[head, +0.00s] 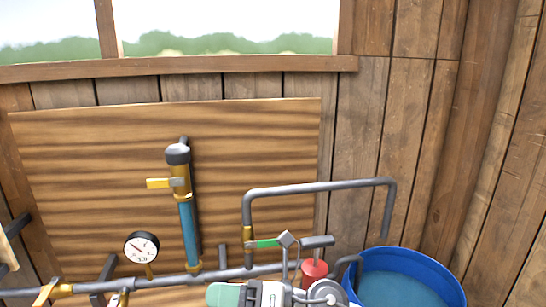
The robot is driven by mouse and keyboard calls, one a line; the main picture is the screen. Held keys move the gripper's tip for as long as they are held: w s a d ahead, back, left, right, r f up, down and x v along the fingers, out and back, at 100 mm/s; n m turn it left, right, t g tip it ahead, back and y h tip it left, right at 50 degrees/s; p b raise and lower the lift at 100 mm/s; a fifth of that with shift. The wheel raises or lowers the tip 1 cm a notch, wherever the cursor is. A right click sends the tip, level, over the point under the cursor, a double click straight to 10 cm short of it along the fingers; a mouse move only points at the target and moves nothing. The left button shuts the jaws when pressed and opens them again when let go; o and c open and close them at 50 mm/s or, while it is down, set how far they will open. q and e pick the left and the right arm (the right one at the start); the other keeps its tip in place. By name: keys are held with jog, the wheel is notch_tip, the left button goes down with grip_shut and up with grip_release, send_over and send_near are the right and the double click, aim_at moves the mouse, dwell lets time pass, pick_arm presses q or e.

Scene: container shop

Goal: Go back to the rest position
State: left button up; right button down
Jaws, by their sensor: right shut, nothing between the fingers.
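My right gripper (288,241) is at the bottom middle of the head view, with its fingers pointing up. It is shut with nothing between the fingers. Its tips appear beside the right end of a green valve handle (264,243) on the grey pipe; I cannot tell whether they touch. My left gripper is not in view.
A grey pipe (320,187) arches over to a blue barrel (437,264) at the lower right. A red cylinder (313,274) stands close to my right gripper. A pressure gauge (141,247) and a yellow-handled valve (160,183) are left, before a wooden board (85,160).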

jog(key=w+d+f+m+t+h, duration=0.15)
jog(key=d+m+t+h, duration=0.45)
jog(key=m+t, duration=0.6)
jog(key=w+d+f+m+t+h, duration=0.1)
jog(key=w+d+m+t+h, duration=0.25)
jog(key=d+m+t, duration=0.8)
jog(key=s+d+f+m+g+h, duration=0.3)
jog(key=f+m+g+h, duration=0.2)
jog(key=f+m, duration=0.2)
jog(key=s+d+f+m+g+h, duration=0.3)
jog(key=f+m+g+h, duration=0.15)
jog(key=f+m, duration=0.25)
jog(key=s+d+f+m+g, duration=0.25)
jog(key=s+f+g, duration=0.25)
jog(key=s, duration=0.5)
jog(key=s+d+f+m+g, duration=0.25)
jog(key=s+f+g, duration=0.25)
jog(key=s, duration=0.4)
notch_tip(320, 180, down, 28)
jog(key=s+g, duration=0.1)
jog(key=s+d+f+g, duration=0.1)
jog(key=s+d+f, duration=0.2)
jog(key=s+f, duration=1.1)
jog(key=shift+s+n+g+h, duration=0.3)
jog(key=shift+s+n+h, duration=0.15)
jog(key=shift+s, duration=0.35)
jog(key=shift+d+f, duration=0.1)
